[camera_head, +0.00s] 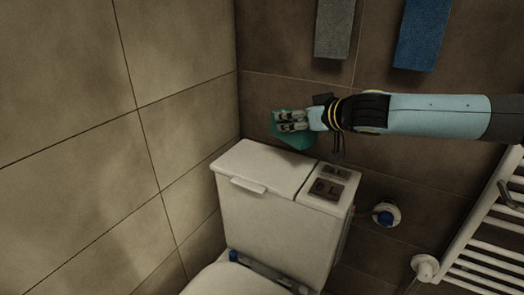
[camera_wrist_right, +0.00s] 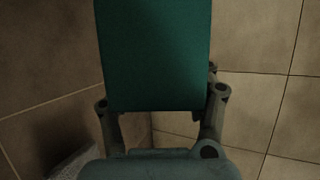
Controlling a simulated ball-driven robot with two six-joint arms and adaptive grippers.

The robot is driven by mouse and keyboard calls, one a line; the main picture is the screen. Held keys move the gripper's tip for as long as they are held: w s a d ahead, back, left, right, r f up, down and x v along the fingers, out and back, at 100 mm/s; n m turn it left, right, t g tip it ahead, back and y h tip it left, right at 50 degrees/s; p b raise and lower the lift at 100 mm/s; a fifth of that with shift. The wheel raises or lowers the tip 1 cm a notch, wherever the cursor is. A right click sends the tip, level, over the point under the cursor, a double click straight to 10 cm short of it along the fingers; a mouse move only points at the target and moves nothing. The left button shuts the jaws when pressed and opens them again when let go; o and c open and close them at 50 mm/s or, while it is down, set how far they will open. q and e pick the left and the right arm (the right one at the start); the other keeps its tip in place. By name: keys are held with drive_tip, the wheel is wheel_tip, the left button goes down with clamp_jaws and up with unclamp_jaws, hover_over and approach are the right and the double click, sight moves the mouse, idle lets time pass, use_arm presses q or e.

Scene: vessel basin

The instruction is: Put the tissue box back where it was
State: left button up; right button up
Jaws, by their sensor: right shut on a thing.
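The tissue box is a teal box (camera_head: 294,138), mostly hidden behind my right gripper in the head view. In the right wrist view the teal box (camera_wrist_right: 155,55) fills the upper middle, between the fingers. My right gripper (camera_head: 290,121) is shut on it and holds it above the back of the white toilet tank (camera_head: 262,170), near the tiled wall. Whether the box touches the tank lid cannot be told. My left gripper is not in view.
The tank top has a flush panel (camera_head: 327,190) on its right part; the lid to its left is clear. A grey towel (camera_head: 334,28) and a blue towel (camera_head: 421,35) hang above. A white towel radiator (camera_head: 490,235) stands at the right, and a valve (camera_head: 386,214) sits on the wall.

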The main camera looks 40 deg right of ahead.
drive_tip(key=w+f+b, duration=0.2)
drive_tip(key=w+f, duration=0.1)
drive_tip(key=w+a+f+b, duration=0.1)
drive_tip(key=w+f+b, duration=0.1)
drive_tip(key=w+f, duration=0.1)
drive_tip(key=w+a+f+b, duration=0.1)
drive_tip(key=w+f+b, duration=0.1)
drive_tip(key=w+f, duration=0.1)
drive_tip(key=shift+a+f, duration=0.25)
drive_tip(key=shift+f, duration=0.2)
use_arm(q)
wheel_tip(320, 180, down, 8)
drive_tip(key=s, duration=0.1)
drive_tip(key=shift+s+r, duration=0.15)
use_arm(e)
drive_tip(key=shift+r, duration=0.1)
drive_tip(key=o, duration=0.7)
drive_tip(key=shift+f, duration=0.2)
drive_tip(key=o, duration=0.5)
